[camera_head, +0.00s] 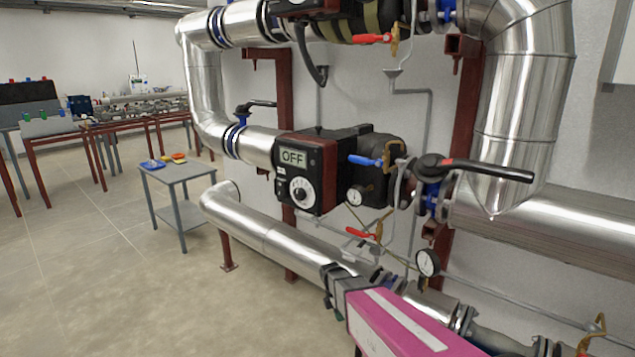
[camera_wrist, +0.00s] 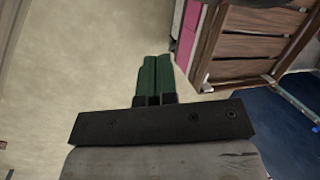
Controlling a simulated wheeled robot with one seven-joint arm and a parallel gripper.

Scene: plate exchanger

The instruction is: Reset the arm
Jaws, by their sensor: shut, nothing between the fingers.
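My gripper (camera_wrist: 155,76) shows in the wrist view, with its two green fingers side by side and touching. It is shut and empty, over the pale floor (camera_wrist: 75,60). In the head view a pink link of my arm reaches in from the bottom, in front of the lower pipe (camera_head: 265,232).
A pump unit marked OFF (camera_head: 305,172) is set in the pipework. A black-handled valve (camera_head: 475,168), a blue-handled valve (camera_head: 368,160) and a pressure gauge (camera_head: 427,262) are near the arm. A small grey table (camera_head: 180,174) stands left; the floor before it is clear.

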